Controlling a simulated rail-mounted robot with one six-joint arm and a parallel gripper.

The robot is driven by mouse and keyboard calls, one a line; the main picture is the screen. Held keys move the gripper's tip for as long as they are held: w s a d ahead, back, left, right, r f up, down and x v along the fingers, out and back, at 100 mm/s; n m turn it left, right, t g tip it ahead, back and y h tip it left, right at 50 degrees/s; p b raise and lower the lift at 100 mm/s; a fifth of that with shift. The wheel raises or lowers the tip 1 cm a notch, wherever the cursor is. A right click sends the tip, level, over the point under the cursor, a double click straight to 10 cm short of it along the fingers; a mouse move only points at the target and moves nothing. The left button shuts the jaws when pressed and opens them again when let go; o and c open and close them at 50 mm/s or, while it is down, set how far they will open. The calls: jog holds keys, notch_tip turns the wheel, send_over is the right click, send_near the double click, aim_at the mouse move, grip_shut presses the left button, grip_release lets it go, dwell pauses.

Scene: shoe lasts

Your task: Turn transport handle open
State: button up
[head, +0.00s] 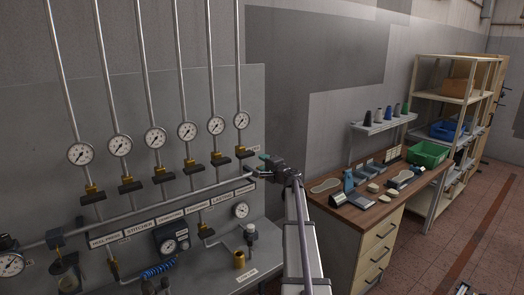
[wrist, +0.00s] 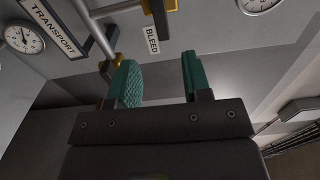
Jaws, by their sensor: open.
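My gripper (wrist: 158,75) is open and empty in the wrist view, its two green pads apart. In the head view the gripper (head: 265,158) is at the right end of the pipe panel, just right of the rightmost dark valve handle (head: 244,154). In the wrist view the TRANSPORT label (wrist: 55,25) is at upper left. A dark handle (wrist: 158,15) with brass fittings shows at the top, beyond the fingertips. The left pad overlaps a brass fitting and pipe in the picture; I cannot tell whether it touches. Which handle belongs to TRANSPORT is not clear here.
A BLEED label (wrist: 152,39) is beyond the fingertips. A horizontal pipe (head: 150,212) crosses the panel below several gauges and valves. A wooden workbench (head: 368,210) with lasts and tools stands to the right, before shelves (head: 455,100).

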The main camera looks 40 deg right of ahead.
aim_at(248, 156)
jog(key=w, duration=1.1)
jog(key=shift+a, duration=0.25)
jog(key=shift+a+r, duration=0.1)
grip_shut()
